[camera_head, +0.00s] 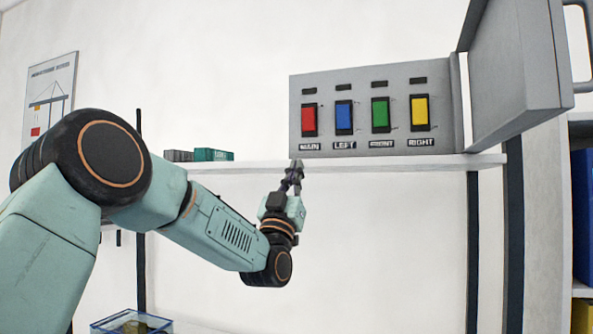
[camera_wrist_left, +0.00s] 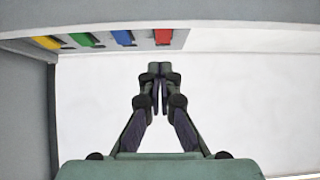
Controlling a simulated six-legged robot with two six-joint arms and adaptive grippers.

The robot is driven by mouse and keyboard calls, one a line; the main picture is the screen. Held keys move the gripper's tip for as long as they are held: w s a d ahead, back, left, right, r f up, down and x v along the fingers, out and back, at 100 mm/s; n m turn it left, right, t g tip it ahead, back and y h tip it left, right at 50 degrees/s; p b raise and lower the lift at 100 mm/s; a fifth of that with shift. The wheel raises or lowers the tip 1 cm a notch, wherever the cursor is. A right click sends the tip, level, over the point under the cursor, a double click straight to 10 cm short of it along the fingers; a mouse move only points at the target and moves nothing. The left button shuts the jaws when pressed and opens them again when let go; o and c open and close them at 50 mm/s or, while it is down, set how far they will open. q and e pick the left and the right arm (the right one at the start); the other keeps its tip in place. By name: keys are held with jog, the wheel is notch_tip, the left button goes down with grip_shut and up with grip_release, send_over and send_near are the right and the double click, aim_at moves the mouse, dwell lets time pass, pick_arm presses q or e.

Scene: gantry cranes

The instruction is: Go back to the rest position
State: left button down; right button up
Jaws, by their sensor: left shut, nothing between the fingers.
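My left gripper (camera_head: 296,166) is shut and empty. In the head view it points up at the front edge of the white shelf, just below the grey switch panel (camera_head: 350,77) near its MAIN label. It also shows in the left wrist view (camera_wrist_left: 159,70), its fingertips together against the white wall. The panel carries a red switch (camera_head: 309,119), a blue switch (camera_head: 344,117), a green switch (camera_head: 380,115) and a yellow switch (camera_head: 420,112), labelled MAIN, LEFT, FRONT and RIGHT. The same colours show along the top of the left wrist view. My right gripper is not in view.
The panel's grey door (camera_head: 513,70) stands open at the right. The white shelf (camera_head: 390,163) runs below the panel, with small grey and green containers (camera_head: 212,154) on it. A blue-edged clear box (camera_head: 130,322) stands low at the left. A poster (camera_head: 49,95) hangs on the wall.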

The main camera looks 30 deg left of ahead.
pick_arm(q)
jog(key=shift+w+f, duration=0.1)
jog(key=shift+w, duration=0.1)
jog(key=shift+s, duration=0.15)
